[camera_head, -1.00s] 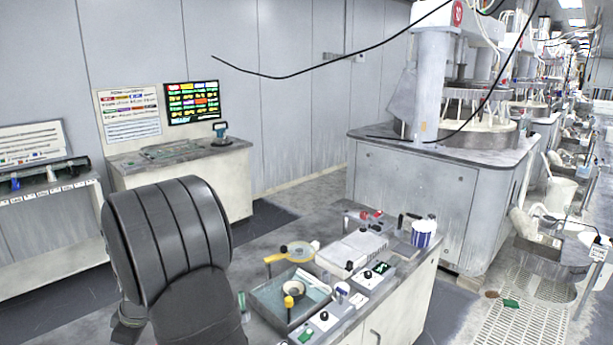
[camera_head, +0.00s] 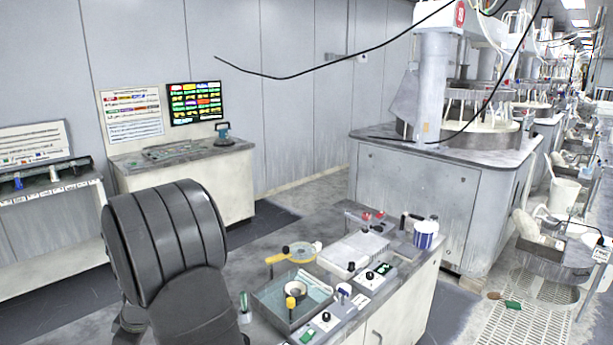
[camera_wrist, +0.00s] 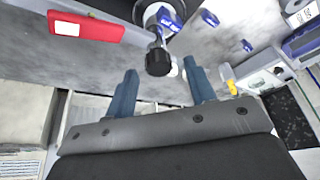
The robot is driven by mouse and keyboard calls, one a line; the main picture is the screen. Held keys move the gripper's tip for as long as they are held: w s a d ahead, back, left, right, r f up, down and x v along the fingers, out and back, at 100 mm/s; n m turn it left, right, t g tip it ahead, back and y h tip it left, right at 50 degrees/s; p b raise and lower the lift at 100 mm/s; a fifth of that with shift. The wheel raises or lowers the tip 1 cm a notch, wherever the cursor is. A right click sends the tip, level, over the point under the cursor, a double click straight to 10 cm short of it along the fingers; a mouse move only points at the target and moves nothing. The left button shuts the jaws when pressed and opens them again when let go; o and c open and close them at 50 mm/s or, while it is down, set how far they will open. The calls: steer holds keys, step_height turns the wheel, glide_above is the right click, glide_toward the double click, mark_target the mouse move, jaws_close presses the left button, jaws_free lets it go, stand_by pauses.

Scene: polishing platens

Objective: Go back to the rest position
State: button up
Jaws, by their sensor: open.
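My gripper (camera_wrist: 162,92) shows in the wrist view with its two blue-grey fingers apart and nothing between them. A black round knob or cap on a blue and white thing (camera_wrist: 165,22) shows beyond the fingertips; I cannot tell its distance. In the head view my dark arm link fills the lower left, and the gripper itself does not show there.
A workbench with a tray (camera_head: 268,308), a yellow-handled tool (camera_head: 292,254) and a blue-white container (camera_head: 426,235) stands front centre. A large polishing machine (camera_head: 415,205) stands behind it. A red case (camera_wrist: 86,27) shows in the wrist view. Grey floor lies between the benches.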

steer(key=v, duration=1.5)
steer(key=x, duration=1.7)
steer(key=shift+w+a, duration=0.25)
steer(key=w+a+r+m+t+h, duration=0.2)
steer(key=w+a+m+t, duration=0.1)
steer(key=w+m, duration=0.9)
steer(key=shift+w+a+t, duration=0.2)
steer(key=shift+w+t, duration=0.1)
steer(key=shift+t, duration=0.1)
